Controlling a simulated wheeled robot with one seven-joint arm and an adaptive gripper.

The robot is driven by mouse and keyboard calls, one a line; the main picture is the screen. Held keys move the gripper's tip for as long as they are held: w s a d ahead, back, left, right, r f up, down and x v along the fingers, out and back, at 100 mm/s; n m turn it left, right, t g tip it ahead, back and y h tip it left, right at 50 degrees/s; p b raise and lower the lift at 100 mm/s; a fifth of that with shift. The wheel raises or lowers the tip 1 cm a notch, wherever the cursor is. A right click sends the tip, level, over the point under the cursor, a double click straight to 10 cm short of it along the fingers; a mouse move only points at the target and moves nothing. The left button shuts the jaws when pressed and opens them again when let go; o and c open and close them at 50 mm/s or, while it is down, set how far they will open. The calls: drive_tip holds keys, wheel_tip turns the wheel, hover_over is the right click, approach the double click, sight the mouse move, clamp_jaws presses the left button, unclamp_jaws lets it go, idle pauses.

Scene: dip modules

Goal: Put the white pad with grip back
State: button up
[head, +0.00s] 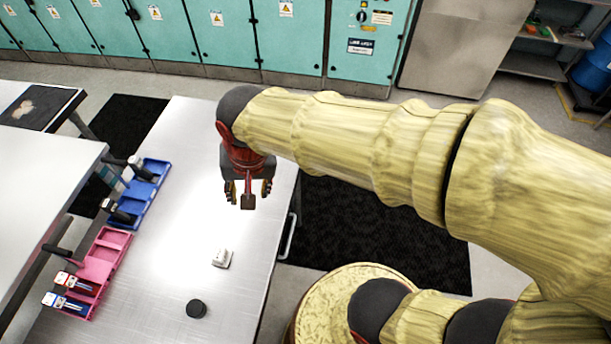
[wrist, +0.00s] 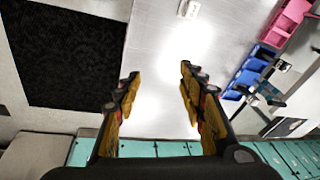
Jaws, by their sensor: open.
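A small white pad with a grip (head: 222,258) lies on the metal table (head: 185,235), in its lower middle in the head view. In the wrist view the white pad (wrist: 189,9) shows at the top edge, partly cut off. My gripper (head: 248,200) hangs over the table beyond the pad, apart from it. In the wrist view my gripper (wrist: 158,85) is open, with nothing between its fingers.
A round black piece (head: 196,308) lies nearer on the table. Pink trays (head: 117,238) and blue trays (head: 156,167) with black-handled, red and blue-white items line the left edge. A second table (head: 35,160) adjoins at left. The table's middle is clear.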

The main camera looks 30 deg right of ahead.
drive_tip(key=s+d+r+n+t, duration=0.3)
drive_tip(key=s+d+r, duration=0.3)
drive_tip(key=d, duration=0.4)
drive_tip(key=shift+s+d+r+n+h, duration=0.25)
drive_tip(key=shift+s+r+n+h, duration=0.15)
drive_tip(key=shift+s+n, duration=0.3)
drive_tip(key=shift+f, duration=0.1)
wheel_tip(320, 180, down, 6)
drive_tip(key=b, duration=0.5)
drive_tip(key=shift+r+b, duration=0.2)
drive_tip(key=shift+b, duration=0.15)
